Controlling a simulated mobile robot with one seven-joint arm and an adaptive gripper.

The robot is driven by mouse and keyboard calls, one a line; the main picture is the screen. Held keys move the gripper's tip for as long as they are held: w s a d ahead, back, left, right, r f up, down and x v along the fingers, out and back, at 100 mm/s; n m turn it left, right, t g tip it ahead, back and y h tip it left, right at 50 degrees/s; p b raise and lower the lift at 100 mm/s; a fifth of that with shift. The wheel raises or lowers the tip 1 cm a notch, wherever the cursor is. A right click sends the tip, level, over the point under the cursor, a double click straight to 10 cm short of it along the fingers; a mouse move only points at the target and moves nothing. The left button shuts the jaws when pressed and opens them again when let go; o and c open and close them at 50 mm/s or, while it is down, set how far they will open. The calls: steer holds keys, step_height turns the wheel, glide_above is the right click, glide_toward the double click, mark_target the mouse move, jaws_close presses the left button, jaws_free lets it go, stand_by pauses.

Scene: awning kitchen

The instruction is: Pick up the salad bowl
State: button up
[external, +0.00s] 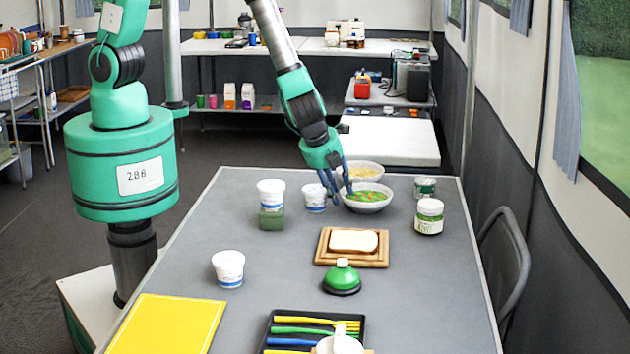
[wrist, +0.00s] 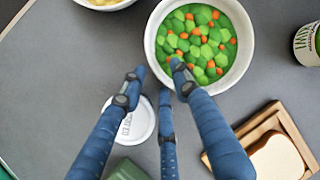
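The salad bowl (external: 368,208) is white and holds green pieces with small orange bits. It stands upright toward the far end of the grey table. In the wrist view the bowl (wrist: 247,55) is at the top centre. My gripper (external: 337,190) has blue fingers and is just left of the bowl, pointing down. In the wrist view the fingertips of my gripper (wrist: 157,69) are apart with nothing held between them. The right fingertip overlaps the bowl's near-left rim; I cannot tell whether it touches.
A second bowl (external: 362,164) with yellowish contents is just behind. A white-and-blue cup (external: 315,202) is close on the left, beside a green-based container (external: 271,218). A jar (external: 429,222) and a can (external: 425,187) stand right. Bread on a wooden board (external: 352,263) lies in front.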

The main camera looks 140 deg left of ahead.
jaws_close()
steer(key=shift+r, duration=0.15)
step_height(320, 180, up, 10)
steer(key=p, duration=0.2)
steer(key=shift+p, duration=0.35)
stand_by(0.8)
